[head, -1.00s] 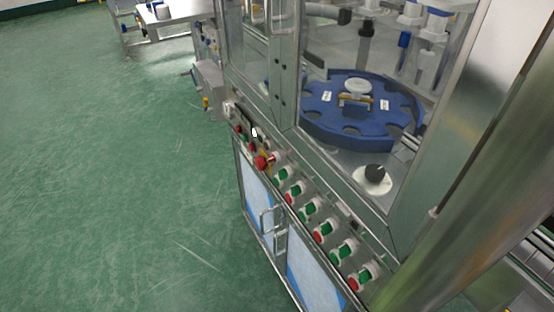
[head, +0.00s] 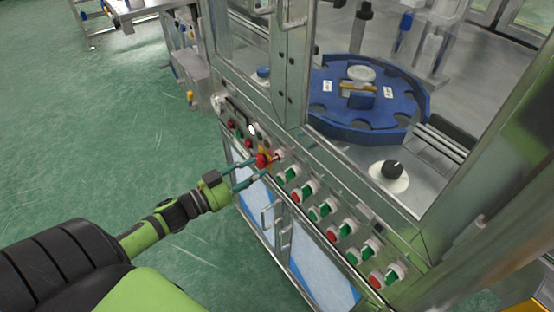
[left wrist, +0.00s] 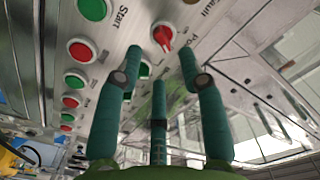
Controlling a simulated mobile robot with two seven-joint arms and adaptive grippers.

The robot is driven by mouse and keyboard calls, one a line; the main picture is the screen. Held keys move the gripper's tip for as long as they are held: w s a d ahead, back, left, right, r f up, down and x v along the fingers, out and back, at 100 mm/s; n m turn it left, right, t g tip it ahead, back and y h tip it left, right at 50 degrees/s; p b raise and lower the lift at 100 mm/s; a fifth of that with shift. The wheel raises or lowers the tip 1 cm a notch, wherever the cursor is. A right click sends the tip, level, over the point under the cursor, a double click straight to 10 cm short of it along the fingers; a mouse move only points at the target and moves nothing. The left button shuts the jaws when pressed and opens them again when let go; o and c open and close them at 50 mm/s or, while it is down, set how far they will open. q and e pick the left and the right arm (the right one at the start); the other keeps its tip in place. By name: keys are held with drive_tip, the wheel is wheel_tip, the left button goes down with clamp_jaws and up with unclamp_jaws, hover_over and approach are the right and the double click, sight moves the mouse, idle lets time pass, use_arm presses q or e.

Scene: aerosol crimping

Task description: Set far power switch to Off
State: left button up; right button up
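A red rotary switch (left wrist: 164,36) on a white round base shows in the left wrist view, beside a label starting "Po"; the rest of the label is hidden. My left gripper's (left wrist: 160,54) teal fingers are spread apart, with nothing between them, just below the switch in that view. In the head view, my left gripper (head: 260,168) reaches in from the left. Its fingertips are close to a red knob (head: 262,160) on the machine's front panel. I cannot tell whether they touch it. My right gripper is not in view.
A row of green and red buttons (head: 320,212) runs along the sloped panel (head: 310,190). Smaller buttons (head: 232,125) sit at its far end. Glass and metal frames rise behind it, around a blue turntable (head: 360,112). Green floor (head: 110,140) is open on the left.

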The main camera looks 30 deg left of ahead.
sight(274, 159)
use_arm(q)
drive_tip(key=x, duration=0.5)
drive_tip(key=shift+w+p, duration=0.35)
clamp_jaws()
